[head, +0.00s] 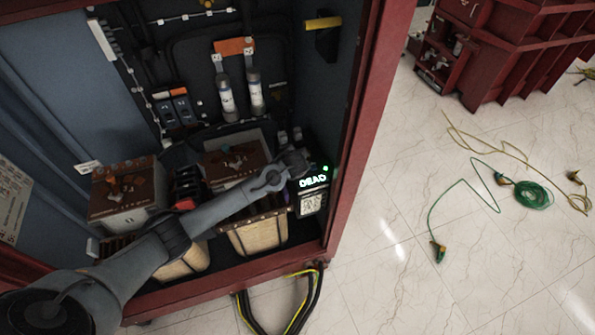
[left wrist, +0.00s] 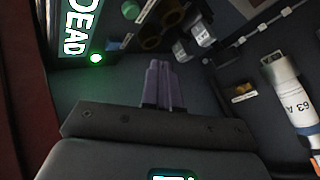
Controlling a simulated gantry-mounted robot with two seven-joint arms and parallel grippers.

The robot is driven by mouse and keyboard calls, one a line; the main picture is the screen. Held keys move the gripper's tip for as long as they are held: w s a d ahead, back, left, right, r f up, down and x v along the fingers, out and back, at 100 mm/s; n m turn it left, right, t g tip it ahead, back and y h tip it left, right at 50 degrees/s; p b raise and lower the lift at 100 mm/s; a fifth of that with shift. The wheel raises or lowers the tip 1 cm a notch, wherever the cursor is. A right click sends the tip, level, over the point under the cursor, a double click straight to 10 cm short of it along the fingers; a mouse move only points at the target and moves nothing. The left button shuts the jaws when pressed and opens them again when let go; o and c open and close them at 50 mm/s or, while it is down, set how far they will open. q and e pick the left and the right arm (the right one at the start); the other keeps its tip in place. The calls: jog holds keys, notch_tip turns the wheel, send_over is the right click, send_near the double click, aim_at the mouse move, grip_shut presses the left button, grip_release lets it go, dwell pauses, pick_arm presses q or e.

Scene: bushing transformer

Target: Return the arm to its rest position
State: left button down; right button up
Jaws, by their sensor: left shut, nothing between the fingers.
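My left arm reaches in from the lower left of the head view, into the open red cabinet (head: 357,130). Its gripper (head: 305,160) is at the cabinet's right side, close to a dark device (head: 312,203) with a lit green "DEAD" display. The fingertips are small and hard to make out there. In the left wrist view the left gripper (left wrist: 159,68) has its two fingers together with nothing between them. The device's display (left wrist: 75,32) and a green lamp (left wrist: 96,58) glow at upper left, apart from the fingers. My right gripper is in neither view.
Two white fuse cylinders (head: 226,98) stand at the cabinet's back. Cables (head: 312,298) hang at the front sill.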

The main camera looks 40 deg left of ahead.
pick_arm(q)
jog(key=s+d+f+m+g+h, duration=0.1)
jog(key=s+d+f+g+h, duration=0.3)
jog(key=s+d, duration=1.1)
jog(key=s+d+r+n+h, duration=0.1)
jog(key=s+d+r, duration=0.15)
jog(key=s, duration=0.95)
jog(key=s+d+r, duration=0.2)
jog(key=s+r, duration=0.1)
jog(key=s, duration=0.8)
notch_tip(320, 180, up, 28)
jog(key=p, duration=2.7)
jog(key=shift+s+a+f, duration=0.15)
jog(key=shift+a+f, duration=0.05)
jog(key=shift+a, duration=0.05)
